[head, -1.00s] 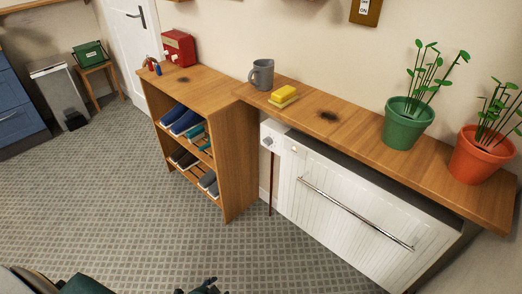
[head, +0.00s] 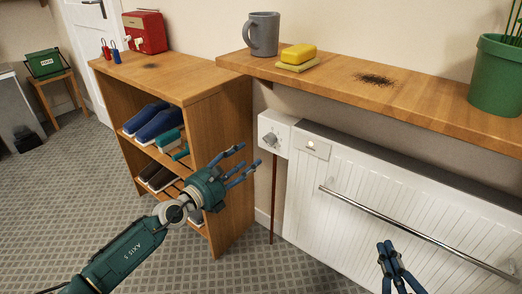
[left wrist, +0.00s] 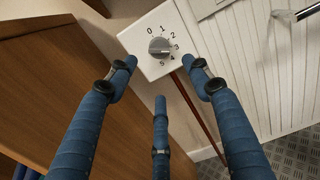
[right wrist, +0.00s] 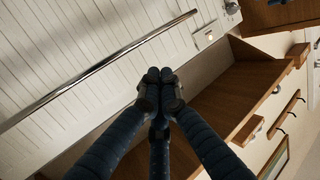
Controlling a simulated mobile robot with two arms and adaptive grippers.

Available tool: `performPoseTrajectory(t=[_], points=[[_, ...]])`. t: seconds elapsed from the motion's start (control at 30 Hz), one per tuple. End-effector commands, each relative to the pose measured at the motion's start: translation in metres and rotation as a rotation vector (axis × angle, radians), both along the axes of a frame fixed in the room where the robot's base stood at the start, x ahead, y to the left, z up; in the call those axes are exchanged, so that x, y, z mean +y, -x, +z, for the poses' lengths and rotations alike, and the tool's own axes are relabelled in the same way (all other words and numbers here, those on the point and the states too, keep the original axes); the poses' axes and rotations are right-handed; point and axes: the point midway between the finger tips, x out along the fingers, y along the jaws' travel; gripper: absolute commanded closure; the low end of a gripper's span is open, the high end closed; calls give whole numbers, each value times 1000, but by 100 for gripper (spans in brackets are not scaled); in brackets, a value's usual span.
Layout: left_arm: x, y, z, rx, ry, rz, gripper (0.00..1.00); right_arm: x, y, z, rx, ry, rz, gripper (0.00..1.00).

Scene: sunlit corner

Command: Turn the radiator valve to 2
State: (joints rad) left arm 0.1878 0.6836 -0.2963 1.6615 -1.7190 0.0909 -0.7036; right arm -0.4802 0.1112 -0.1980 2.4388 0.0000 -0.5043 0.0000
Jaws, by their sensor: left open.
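The radiator valve is a grey knob (head: 271,139) on a white square plate (head: 268,128) at the radiator's left end. In the left wrist view the knob (left wrist: 159,47) sits among the numbers 0 to 5, and its grip bar appears to point near 3. My left gripper (head: 236,165) is open and empty, left of and lower than the knob in the head view. In the left wrist view its fingers are spread, with the knob beyond the tips, apart from them. My right gripper (head: 387,250) has its fingertips together in front of the radiator (head: 330,200), with nothing seen between them.
A chrome rail (head: 420,232) crosses the radiator front. A wooden shelf (head: 335,80) above it carries a grey mug (head: 263,34), a yellow sponge (head: 298,54) and a green pot (head: 496,75). A wooden shoe rack (head: 220,115) stands close left of the valve.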

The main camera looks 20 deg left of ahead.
Motion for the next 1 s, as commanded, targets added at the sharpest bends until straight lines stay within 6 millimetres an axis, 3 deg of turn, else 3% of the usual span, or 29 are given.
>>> performPoseTrajectory(t=[0.27, 0.4, 0.7, 1.0], points=[[-12, -30, 3, -10, -10, -2, 50, 4, -2, 23, -93, -23, 6, 100], [-19, -52, 2, -9, -8, -2, 50, 8, -3, 53, -224, -58, 15, 100], [-30, -83, 0, -7, -9, -1, 50, 12, 10, 115, -502, -132, 31, 100], [-36, -99, 1, -5, -9, -1, 50, 11, 30, 153, -679, -182, 40, 100]])
